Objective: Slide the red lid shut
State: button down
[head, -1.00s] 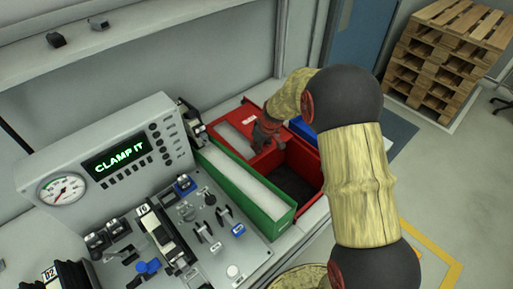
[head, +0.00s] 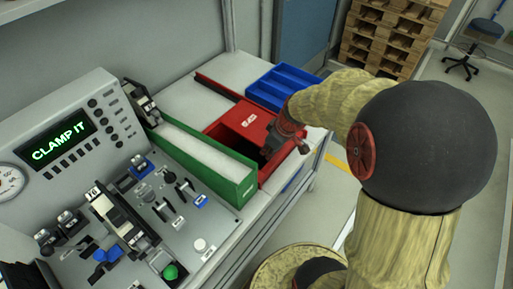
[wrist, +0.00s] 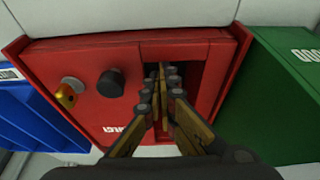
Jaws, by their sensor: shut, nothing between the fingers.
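The red lid (head: 238,116) with its white label lies on the red box beside the green bin. In the wrist view the lid (wrist: 85,55) carries a black knob (wrist: 110,83). It covers most of the box, and a narrow dark opening (wrist: 192,72) shows between its edge and the wall nearest the green bin. My gripper (head: 272,150) is shut and empty, pointing down at the opening. Its fingertips (wrist: 164,72) are by the lid's edge in the wrist view; I cannot tell if they touch it. My arm hides part of the box in the head view.
The green bin (head: 237,186) stands close along one side of the red box. A blue tray (head: 284,84) lies on the other side. The control console (head: 65,150), with switches and a lit screen, fills the left. Bare bench (head: 185,98) shows behind the red box.

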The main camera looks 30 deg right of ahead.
aim_at(261, 144)
jog(key=shift+s+d, duration=0.2)
jog(key=shift+s, duration=0.3)
jog(key=w, duration=0.1)
jog(key=w+a+r, duration=0.1)
jog(key=w, duration=0.2)
jog(key=shift+a+r, duration=0.15)
jog(key=shift+r, duration=0.2)
jog(key=p+v, duration=0.3)
jog(key=v, duration=0.5)
jog(key=shift+s, duration=0.3)
jog(key=shift+r, duration=0.15)
